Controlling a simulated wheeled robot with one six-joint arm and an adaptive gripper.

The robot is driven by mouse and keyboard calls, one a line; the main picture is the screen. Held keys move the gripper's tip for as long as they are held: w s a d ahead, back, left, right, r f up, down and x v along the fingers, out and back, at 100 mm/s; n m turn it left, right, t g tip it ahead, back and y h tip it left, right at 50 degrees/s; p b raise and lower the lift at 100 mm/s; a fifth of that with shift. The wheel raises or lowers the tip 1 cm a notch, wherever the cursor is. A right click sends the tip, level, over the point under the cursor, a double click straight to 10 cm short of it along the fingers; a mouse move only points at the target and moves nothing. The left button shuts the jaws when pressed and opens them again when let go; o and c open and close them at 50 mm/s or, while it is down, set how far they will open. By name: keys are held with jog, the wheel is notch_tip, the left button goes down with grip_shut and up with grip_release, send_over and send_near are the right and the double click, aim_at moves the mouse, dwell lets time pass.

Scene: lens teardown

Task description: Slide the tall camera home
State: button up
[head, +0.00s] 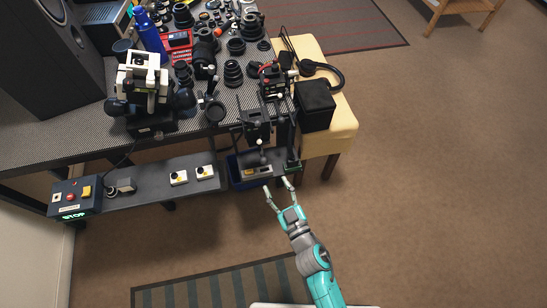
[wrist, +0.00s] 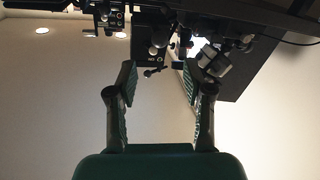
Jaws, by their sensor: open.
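My gripper (head: 277,184) is open and empty, with its two fingers spread just in front of the table's front edge. A tall black camera-like rig (head: 257,130) stands at the front right of the bench, just beyond my fingertips; I cannot tell for certain that it is the tall camera. Black rails and a small low platform (head: 258,170) lie below it. In the wrist view my open fingers (wrist: 158,78) point at a black block with a small round knob and lever (wrist: 152,50). A gap shows between fingers and block.
A control shelf with a STOP box (head: 75,198) and small switch boxes (head: 190,176) runs along the bench front. Many lenses and a white-framed device (head: 142,75) crowd the bench top. A yellow stool (head: 335,120) with a black box (head: 314,105) stands at right. Floor at right is clear.

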aim_at(264, 160)
jog(key=x, duration=1)
jog(key=shift+w+a, duration=0.1)
jog(key=shift+w, duration=0.1)
grip_shut()
